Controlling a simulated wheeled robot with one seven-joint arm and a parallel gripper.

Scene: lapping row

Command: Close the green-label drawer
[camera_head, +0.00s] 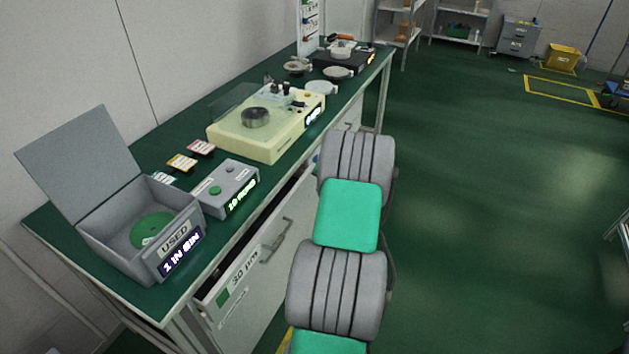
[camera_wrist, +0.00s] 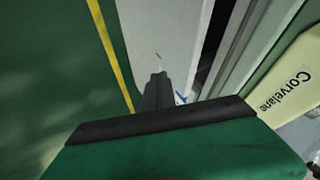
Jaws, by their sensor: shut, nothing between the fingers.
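The green-label drawer (camera_head: 245,268) is under the near part of the bench and stands partly open. Its pale front carries a green square, a "30 µm" label and a bar handle (camera_head: 278,240). A dark gap shows between its front and the bench edge. My gripper (camera_wrist: 158,76) shows in the wrist view with its dark fingers shut and empty, against a pale grey panel (camera_wrist: 178,35). I cannot tell whether it touches that panel. In the head view my arm hides the gripper and part of the drawer front's far end.
The green bench top (camera_head: 120,270) holds a grey "USED" box (camera_head: 128,262) with its lid raised, a small grey control box (camera_head: 226,187) and a cream machine (camera_head: 270,140). A yellow floor line (camera_wrist: 108,50) runs beside the bench. Green floor (camera_head: 480,220) to the right is clear.

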